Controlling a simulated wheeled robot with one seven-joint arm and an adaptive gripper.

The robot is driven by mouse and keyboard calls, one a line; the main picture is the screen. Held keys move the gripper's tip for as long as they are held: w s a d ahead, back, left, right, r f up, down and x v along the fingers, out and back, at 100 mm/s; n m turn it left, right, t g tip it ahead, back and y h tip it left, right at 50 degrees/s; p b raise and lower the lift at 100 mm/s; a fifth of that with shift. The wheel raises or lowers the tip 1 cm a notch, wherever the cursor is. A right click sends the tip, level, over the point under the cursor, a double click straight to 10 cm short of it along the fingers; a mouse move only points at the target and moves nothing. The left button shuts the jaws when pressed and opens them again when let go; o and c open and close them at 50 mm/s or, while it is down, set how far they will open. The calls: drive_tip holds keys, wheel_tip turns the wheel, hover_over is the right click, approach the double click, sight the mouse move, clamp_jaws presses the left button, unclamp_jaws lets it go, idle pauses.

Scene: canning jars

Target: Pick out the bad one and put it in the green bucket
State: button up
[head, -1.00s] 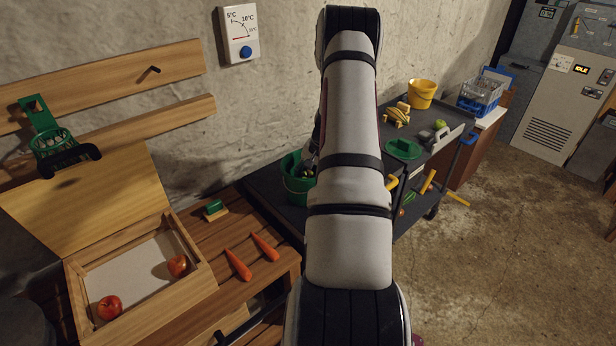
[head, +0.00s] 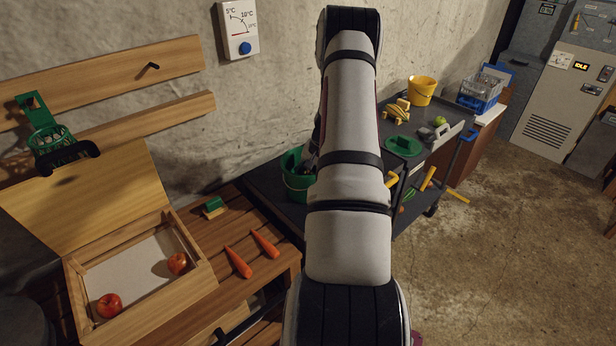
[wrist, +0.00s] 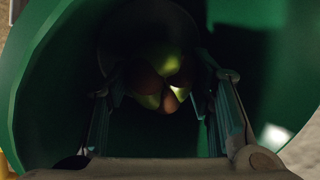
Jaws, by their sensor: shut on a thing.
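The green bucket (head: 297,183) stands on the dark surface beside the wooden bench, partly hidden behind my arm. In the wrist view, its green wall (wrist: 40,90) surrounds my gripper (wrist: 162,88), which points down into its mouth. My gripper is shut on a dim, round fruit (wrist: 160,62) with yellow-green and reddish-brown patches. Its exact kind is hard to tell in the shadow. Two red apples, one at the front left (head: 109,305) and one at the right (head: 178,264), lie in the open wooden box (head: 200,285).
Two carrots (head: 238,262) and a green-and-wood brush (head: 214,207) lie on the bench. A dark cart (head: 440,150) to the right bears a green lid (head: 403,146), bananas (head: 397,112) and a yellow bucket (head: 421,91).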

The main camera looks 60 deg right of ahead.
drive_tip(key=shift+f, duration=0.75)
idle(0.4)
drive_tip(key=o, duration=0.8)
drive_tip(key=shift+o, duration=0.2)
drive_tip(key=v, duration=1.2)
